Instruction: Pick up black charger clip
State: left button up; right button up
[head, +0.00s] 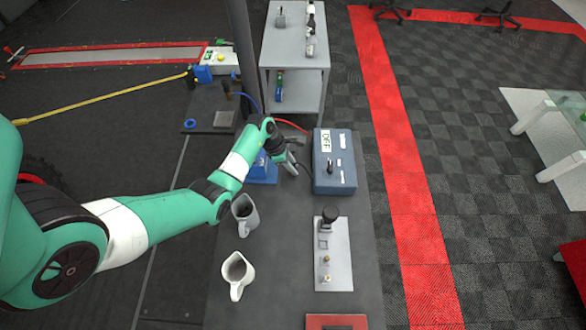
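My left gripper (290,165) reaches in from the left. It is over the table between a blue battery-like block (263,171) and a blue-grey charger box (334,162) that reads "OFF". Its fingers point down towards the dark cable beside the charger. They are small and partly hidden by my wrist, so I cannot tell if they are open or shut. I cannot make out the black charger clip clearly; it may be hidden at the gripper. A red cable (291,124) runs behind the gripper to the charger. My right gripper is not in view.
A light panel (333,262) with a black knob lies at the right. A red-framed item (336,322) is at the front. A grey shelf table (294,50) stands behind.

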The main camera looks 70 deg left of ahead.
pick_arm(q)
grip_shut()
jog(key=shift+r, duration=0.1)
jog(key=shift+r, duration=0.25)
jog(key=r+p, duration=0.2)
jog(key=r, duration=0.2)
jog(key=shift+s+d+p, duration=0.2)
jog(key=shift+d+p, duration=0.05)
jog(key=shift+p, duration=0.15)
jog(key=s+d+r+p, duration=0.5)
jog(key=s+d+r, duration=0.3)
jog(key=s+d, duration=0.1)
jog(key=shift+d+r, duration=0.2)
jog(key=shift+d, duration=0.1)
